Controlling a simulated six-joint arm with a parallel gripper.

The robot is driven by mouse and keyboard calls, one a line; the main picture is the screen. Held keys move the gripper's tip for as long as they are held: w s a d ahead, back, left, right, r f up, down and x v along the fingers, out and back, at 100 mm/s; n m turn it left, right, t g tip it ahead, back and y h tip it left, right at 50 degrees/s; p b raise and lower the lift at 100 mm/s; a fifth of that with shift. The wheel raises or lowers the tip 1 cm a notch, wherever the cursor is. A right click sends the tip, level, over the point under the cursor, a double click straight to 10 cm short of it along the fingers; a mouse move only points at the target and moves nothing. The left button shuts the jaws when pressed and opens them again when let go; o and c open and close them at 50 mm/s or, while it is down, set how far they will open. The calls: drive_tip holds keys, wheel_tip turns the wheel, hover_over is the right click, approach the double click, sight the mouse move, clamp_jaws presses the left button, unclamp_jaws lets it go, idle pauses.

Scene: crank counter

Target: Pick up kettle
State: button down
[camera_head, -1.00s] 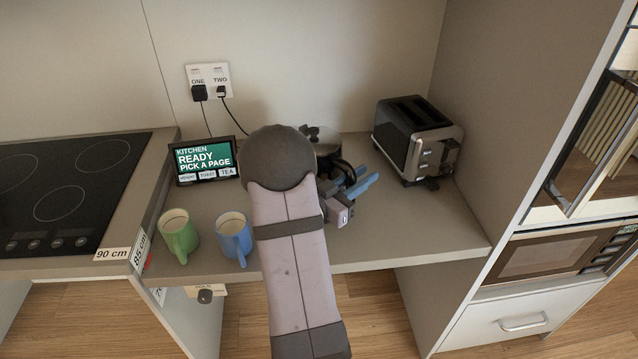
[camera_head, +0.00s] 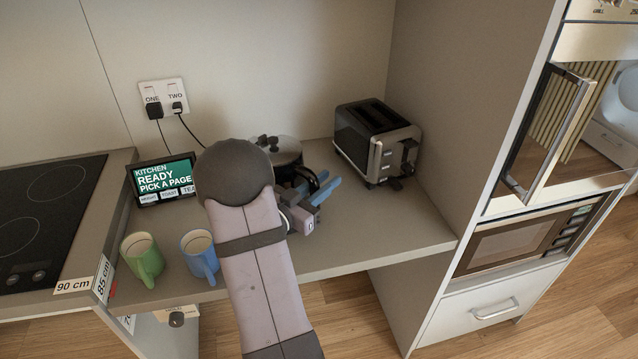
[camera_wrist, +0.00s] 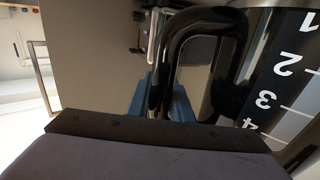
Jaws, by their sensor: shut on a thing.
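The kettle (camera_head: 287,150) is dark with a shiny lid and stands between the screen and the toaster in the head view, partly hidden by my arm. In the wrist view its body (camera_wrist: 275,75) shows at the right with white level numbers, and its black handle (camera_wrist: 180,45) loops down on the near side. My gripper (camera_head: 322,187) has blue fingers and is shut on the handle. In the wrist view the fingers (camera_wrist: 161,98) lie on both sides of the handle's bar. I cannot tell whether the kettle's base touches the counter.
A toaster (camera_head: 377,142) stands to the right of the kettle. A green mug (camera_head: 142,258) and a blue mug (camera_head: 200,254) stand near the front edge at left. A screen (camera_head: 165,180) and a socket plate (camera_head: 163,97) are behind. The counter (camera_head: 395,225) is clear at front right.

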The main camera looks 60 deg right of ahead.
drive_tip(key=shift+r, duration=0.45)
wheel_tip(320, 180, up, 17)
idle(1.3)
drive_tip(key=shift+r, duration=0.25)
